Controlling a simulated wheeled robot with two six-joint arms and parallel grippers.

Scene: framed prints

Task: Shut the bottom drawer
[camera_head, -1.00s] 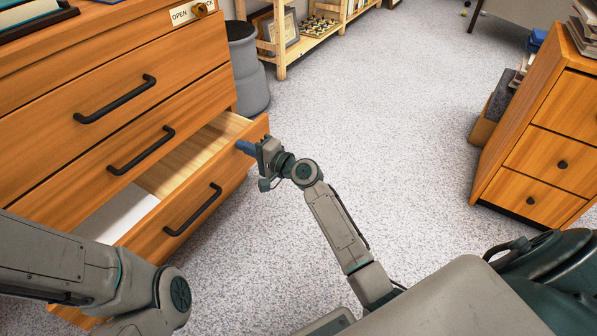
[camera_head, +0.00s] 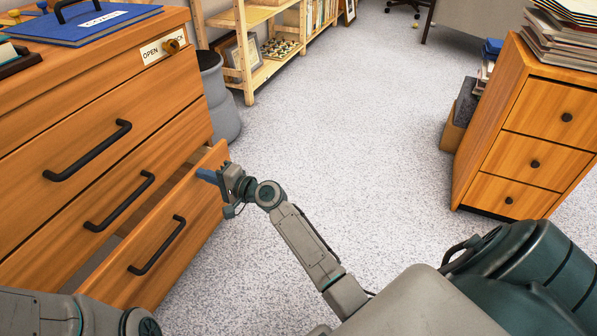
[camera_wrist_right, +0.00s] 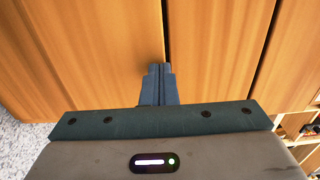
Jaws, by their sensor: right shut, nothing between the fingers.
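The bottom drawer (camera_head: 165,238) of the wooden dresser at the left stands partly open, with a narrow dark gap behind its front. Its black bar handle (camera_head: 157,245) is on the front face. My right gripper (camera_head: 203,175) is shut and empty, with its blue fingertips at the drawer front's far upper end. In the right wrist view the shut fingers (camera_wrist_right: 158,72) point at the wood near a dark gap; whether they touch cannot be told. My left arm shows at the lower left, with its gripper out of view.
The two drawers above look shut. A grey bin (camera_head: 217,100) stands just beyond the dresser's far end, near a light wooden shelf (camera_head: 250,45). A small wooden cabinet (camera_head: 525,125) stands at the right. Carpet between is clear.

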